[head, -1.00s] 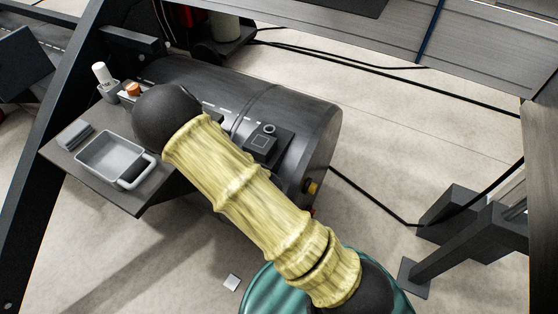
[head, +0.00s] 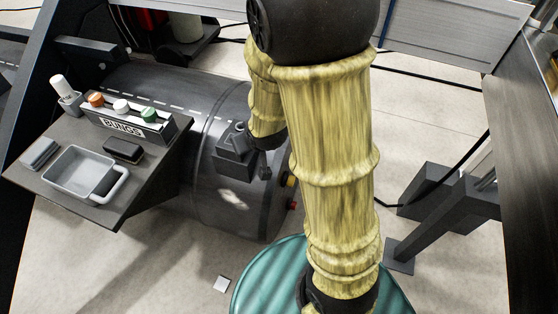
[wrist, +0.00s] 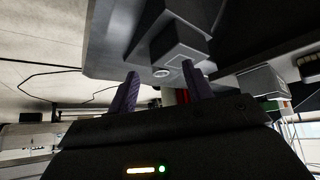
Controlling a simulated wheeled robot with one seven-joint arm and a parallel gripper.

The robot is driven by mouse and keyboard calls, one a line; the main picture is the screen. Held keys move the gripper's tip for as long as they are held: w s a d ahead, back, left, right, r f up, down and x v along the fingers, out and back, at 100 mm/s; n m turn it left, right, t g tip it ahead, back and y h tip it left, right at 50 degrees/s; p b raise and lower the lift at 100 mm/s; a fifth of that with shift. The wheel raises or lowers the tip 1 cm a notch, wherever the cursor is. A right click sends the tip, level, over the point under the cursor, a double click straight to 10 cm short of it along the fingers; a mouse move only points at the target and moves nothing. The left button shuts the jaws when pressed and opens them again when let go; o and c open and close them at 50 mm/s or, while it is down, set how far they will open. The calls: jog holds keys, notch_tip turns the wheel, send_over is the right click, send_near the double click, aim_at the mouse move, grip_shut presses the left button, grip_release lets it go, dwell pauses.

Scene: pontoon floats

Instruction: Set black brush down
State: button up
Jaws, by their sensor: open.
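The black brush (head: 123,150) appears to be the small dark block lying on the grey shelf, between the grey tray and the button box. In the head view my gripper is hidden behind my yellow arm, to the right of the shelf and away from the brush.
The shelf (head: 112,209) also bears a grey handled tray (head: 75,170), a grey block (head: 38,153), a white-capped bottle (head: 66,93) and a button box (head: 122,127) with orange, white and green buttons. A dark cylindrical float (head: 230,200) lies behind it. Black cables cross the floor.

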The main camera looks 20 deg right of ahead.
jog(key=s+d+r+g, duration=0.1)
jog(key=s+g, duration=0.1)
jog(key=s, duration=0.3)
jog(key=s+d+r+m+g, duration=0.1)
jog(key=s+d+r+g, duration=0.1)
jog(key=s, duration=0.4)
jog(key=shift+d+r+g+h, duration=0.2)
jog(key=shift+g+h, duration=0.1)
jog(key=shift+g, duration=0.1)
jog(key=shift+s, duration=0.1)
jog(key=w+p+v, duration=0.3)
jog(key=p+v, duration=1)
jog(key=p, duration=0.1)
jog(key=w+r+p+v, duration=0.1)
jog(key=w+p+v, duration=0.2)
jog(key=p+v, duration=1)
jog(key=shift+r+p, duration=0.4)
jog(key=shift+r, duration=0.3)
jog(key=shift+s, duration=0.15)
jog(key=c, duration=0.3)
jog(key=shift+a, duration=0.1)
